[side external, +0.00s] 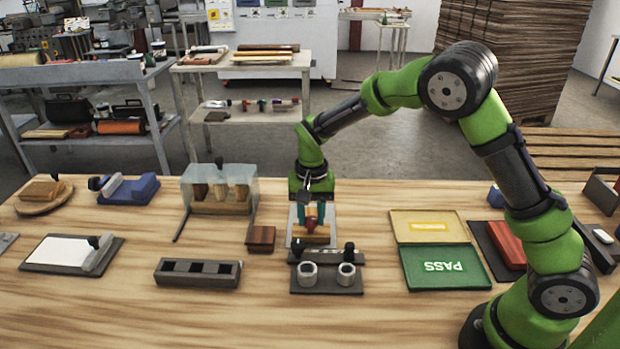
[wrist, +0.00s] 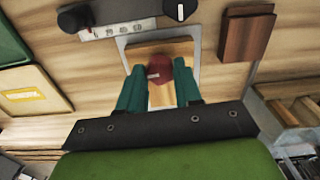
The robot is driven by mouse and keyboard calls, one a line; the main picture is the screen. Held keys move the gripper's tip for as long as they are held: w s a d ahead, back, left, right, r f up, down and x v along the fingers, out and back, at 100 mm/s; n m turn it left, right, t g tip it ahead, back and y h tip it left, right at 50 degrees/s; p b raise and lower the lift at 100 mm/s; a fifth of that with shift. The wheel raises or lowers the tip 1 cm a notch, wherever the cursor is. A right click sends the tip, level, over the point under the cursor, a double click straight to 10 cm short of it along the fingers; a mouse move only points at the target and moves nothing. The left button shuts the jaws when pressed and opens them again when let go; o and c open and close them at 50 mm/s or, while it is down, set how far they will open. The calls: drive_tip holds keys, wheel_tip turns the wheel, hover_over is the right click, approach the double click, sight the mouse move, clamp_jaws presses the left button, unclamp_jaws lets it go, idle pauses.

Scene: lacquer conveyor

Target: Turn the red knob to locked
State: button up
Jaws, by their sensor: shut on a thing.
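The red knob (wrist: 160,72) sits on a wooden block (wrist: 150,52) on a light metal plate. In the wrist view it lies between the two teal fingers of my gripper (wrist: 159,82), which is shut on it. A pale mark shows on the knob's face. In the side view my gripper (side external: 311,218) points straight down over the knob (side external: 311,223) on its block (side external: 311,236). The fingers hide the knob's sides, and I cannot read which setting it points to.
A dark bar with black knobs (side external: 348,250) and a stand with two white cups (side external: 308,273) are just in front. A small brown block (side external: 261,237) is close on the left. A clear-covered rack (side external: 219,186) stands behind it.

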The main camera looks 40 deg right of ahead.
sight(311, 219)
drive_tip(key=shift+m, duration=0.3)
drive_tip(key=o, duration=1)
drive_tip(key=shift+o, duration=0.2)
wheel_tip(311, 219, up, 17)
